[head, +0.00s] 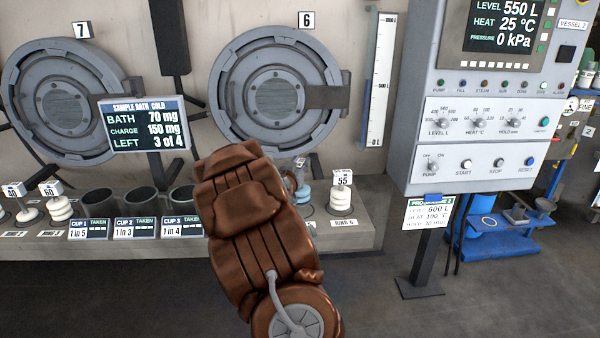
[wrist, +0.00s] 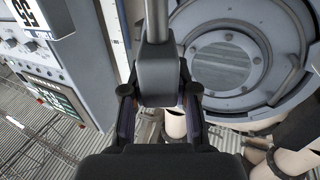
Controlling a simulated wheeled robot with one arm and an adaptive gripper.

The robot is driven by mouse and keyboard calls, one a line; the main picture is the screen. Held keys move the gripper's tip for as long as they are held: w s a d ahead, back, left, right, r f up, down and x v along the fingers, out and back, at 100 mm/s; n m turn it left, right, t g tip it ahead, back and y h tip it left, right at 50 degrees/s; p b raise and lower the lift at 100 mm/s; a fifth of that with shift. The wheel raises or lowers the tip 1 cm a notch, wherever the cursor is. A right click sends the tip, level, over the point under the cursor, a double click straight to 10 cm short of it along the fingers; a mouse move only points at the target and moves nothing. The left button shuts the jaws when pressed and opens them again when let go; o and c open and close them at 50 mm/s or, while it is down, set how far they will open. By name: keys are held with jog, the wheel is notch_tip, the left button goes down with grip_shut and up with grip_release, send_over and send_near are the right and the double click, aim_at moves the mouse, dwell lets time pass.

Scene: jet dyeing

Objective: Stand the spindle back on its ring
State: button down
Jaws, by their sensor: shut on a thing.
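In the wrist view my gripper (wrist: 159,92) is shut on the dark grey block head of a spindle (wrist: 158,70). A finger lies along each side of it. The spindle's metal rod runs to the top edge of the picture, and its far end is out of view. In the head view my brown arm hides the gripper and held spindle. A white spindle marked 55 (head: 341,195) stands upright on ring 6 (head: 344,223). I see no empty ring.
A grey ledge (head: 60,243) carries more white spindles (head: 58,203) at the left and dark cups (head: 142,198). Round vessel doors 7 (head: 66,105) and 6 (head: 277,95) are behind. A control panel (head: 483,100) stands at the right, with a program card (head: 430,213) below.

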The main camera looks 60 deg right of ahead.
jog(key=shift+f+p, duration=0.45)
jog(key=shift+f, duration=1.25)
jog(key=shift+f, duration=0.15)
jog(key=c, duration=0.9)
grip_release()
jog(key=shift+r, duration=0.2)
jog(key=shift+a+f, duration=0.1)
jog(key=shift+a, duration=0.15)
jog(key=b+v, duration=0.2)
jog(key=v, duration=0.9)
jog(key=shift+s+a, duration=0.1)
jog(key=shift+a, duration=0.15)
